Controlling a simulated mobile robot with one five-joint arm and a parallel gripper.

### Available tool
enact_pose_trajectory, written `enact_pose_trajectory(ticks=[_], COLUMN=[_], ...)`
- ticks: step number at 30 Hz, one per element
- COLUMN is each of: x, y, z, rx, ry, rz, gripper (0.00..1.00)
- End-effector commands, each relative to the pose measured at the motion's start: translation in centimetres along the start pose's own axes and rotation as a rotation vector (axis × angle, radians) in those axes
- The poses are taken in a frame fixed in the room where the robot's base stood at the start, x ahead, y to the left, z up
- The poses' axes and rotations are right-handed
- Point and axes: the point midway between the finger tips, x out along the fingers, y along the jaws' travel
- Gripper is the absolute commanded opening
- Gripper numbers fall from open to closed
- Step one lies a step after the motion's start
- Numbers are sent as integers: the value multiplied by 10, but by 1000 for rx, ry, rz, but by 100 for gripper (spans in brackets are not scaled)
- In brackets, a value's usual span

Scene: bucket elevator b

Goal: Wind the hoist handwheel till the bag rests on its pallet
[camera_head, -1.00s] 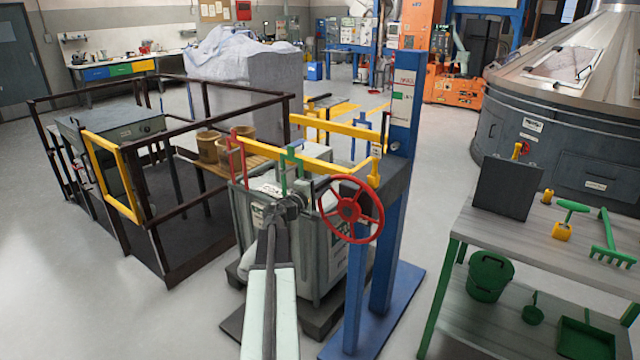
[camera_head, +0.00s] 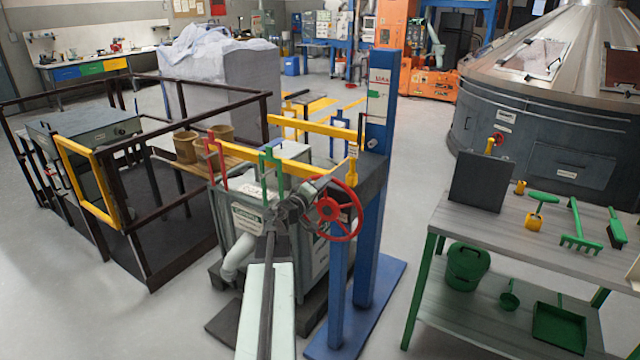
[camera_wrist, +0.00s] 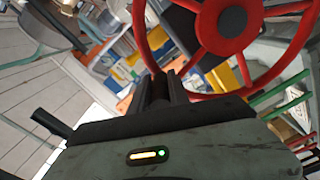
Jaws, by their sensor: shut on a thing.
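The red handwheel (camera_head: 328,209) is mounted on the blue hoist post (camera_head: 378,120). My gripper (camera_head: 308,207) is at the left side of its rim. In the wrist view, my gripper's dark fingers (camera_wrist: 160,88) are shut on the lower left rim of the handwheel (camera_wrist: 233,22). The grey-white bag (camera_head: 314,268) is below the yellow hoist beam (camera_head: 285,158), with red and green loops at its top. The dark pallet (camera_head: 222,326) shows under the bag. My arm hides part of the bag's front, and I cannot tell whether the bag touches the pallet.
A bench (camera_head: 480,243) with green tools stands at the right, a dark panel (camera_head: 482,181) upright on it. A brown railing (camera_head: 160,255) encloses a platform at the left. The blue base plate (camera_head: 385,300) lies beneath the post. Floor between post and bench is clear.

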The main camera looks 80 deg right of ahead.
Motion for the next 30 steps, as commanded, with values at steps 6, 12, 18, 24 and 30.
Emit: enact_pose_trajectory(ticks=[6, 12, 18, 24, 30], x=[0, 0, 0, 1, -7], y=[1, 2, 2, 2, 2], z=[3, 3, 3, 3, 3], rx=[-1, -2, -2, -2, -2], ry=[-3, -3, -2, -1, -1], rz=[0, 0, 0, 0, 0], gripper=[0, 0, 43, 43, 43])
